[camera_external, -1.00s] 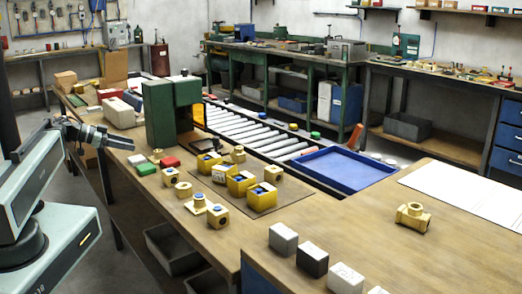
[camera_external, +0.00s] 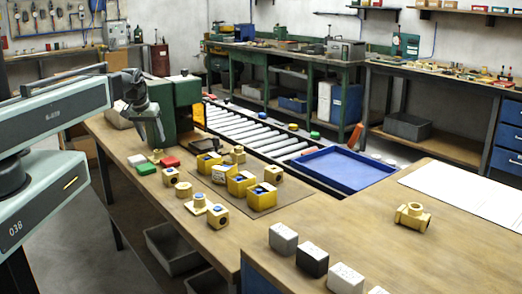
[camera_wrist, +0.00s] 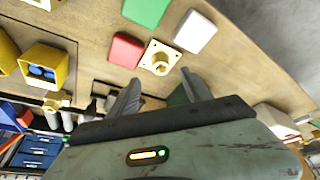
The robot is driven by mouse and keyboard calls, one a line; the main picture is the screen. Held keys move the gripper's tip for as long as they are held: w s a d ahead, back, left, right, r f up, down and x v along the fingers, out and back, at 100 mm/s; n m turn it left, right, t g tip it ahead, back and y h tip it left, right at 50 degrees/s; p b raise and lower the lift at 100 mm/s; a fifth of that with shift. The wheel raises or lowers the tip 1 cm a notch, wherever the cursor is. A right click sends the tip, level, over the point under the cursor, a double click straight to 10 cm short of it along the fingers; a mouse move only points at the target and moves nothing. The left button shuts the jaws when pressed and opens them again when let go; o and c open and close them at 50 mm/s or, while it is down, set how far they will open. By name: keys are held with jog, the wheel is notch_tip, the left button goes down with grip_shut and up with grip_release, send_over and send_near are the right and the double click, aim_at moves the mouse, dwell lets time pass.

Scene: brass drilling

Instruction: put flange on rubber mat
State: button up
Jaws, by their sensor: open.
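The brass flange (camera_external: 157,156) with a square base lies on the bench among small white, green and red blocks. In the wrist view the flange (camera_wrist: 159,57) shows its square plate and central hole, just beyond my fingertips. My gripper (camera_external: 152,138) points down above the bench, beside the green machine. The rubber mat appears to be the thin brownish mat (camera_external: 262,206) on the bench, bearing yellow boxes and brass parts.
A red block (camera_wrist: 126,50), a green block (camera_wrist: 145,11) and a white block (camera_wrist: 195,32) crowd the flange. The green machine (camera_external: 188,100) stands close behind my gripper. Other brass parts (camera_external: 218,216) lie left of the mat. The mat's front right is bare.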

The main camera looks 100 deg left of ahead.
aim_at(158, 150)
jog(key=shift+n+g, duration=0.3)
jog(key=b+x, duration=0.7)
jog(key=b, duration=0.1)
jog(key=shift+w+a+f, duration=0.2)
jog(key=shift+f, duration=0.1)
jog(key=shift+r, duration=0.2)
grip_shut()
dwell(0.8)
